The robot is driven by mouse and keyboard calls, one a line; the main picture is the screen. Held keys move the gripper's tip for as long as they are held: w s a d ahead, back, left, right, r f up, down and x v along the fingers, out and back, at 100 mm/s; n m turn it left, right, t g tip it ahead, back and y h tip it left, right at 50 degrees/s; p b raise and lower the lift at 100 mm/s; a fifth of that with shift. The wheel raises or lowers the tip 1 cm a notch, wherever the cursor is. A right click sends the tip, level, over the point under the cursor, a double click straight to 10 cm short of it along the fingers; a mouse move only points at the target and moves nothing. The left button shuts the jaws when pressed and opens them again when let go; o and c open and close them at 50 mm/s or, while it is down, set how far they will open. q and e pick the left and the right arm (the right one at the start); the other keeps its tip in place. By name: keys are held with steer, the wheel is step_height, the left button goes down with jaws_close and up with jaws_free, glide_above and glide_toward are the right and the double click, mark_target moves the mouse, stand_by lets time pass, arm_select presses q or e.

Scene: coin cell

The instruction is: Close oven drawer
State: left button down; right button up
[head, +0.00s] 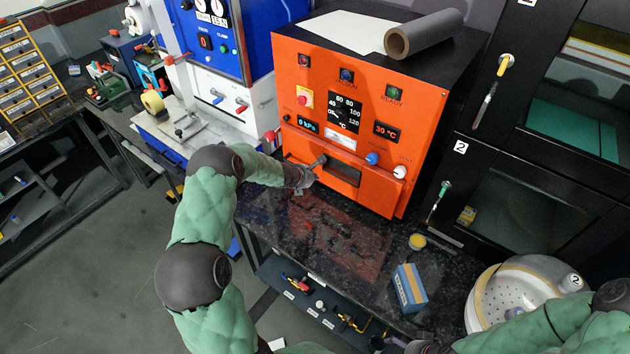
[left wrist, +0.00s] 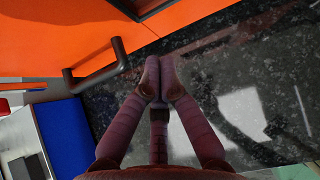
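The orange oven (head: 436,97) stands on the dark bench. Its front has a lower drawer section (head: 378,190) with a dark window and a dark bar handle (head: 318,161). I cannot tell how far the drawer stands out. My left gripper (head: 303,180) is in front of the drawer, near the handle. In the left wrist view, my left gripper (left wrist: 159,82) has its fingertips together with nothing between them. The handle (left wrist: 98,68) is to their left there, apart from them. My right arm enters at the lower right of the head view; its gripper is not clearly visible.
Paper sheet and grey roll (head: 425,33) lie on top of the oven. A blue-and-white machine (head: 228,85) stands left. Black cabinets (head: 520,200) stand right.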

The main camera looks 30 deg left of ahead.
arm_select(q)
steer(key=v, duration=0.6)
steer(key=shift+s+a, duration=0.2)
steer(key=shift+s, duration=0.05)
arm_select(e)
steer(key=shift+w+a+r, duration=0.1)
steer(key=shift+w+a, duration=0.1)
steer(key=shift+w, duration=0.25)
arm_select(q)
steer(key=shift+s+r, duration=0.15)
steer(key=shift+r, duration=0.05)
arm_select(e)
steer(key=shift+s, duration=0.1)
arm_select(q)
steer(key=shift+f, duration=0.1)
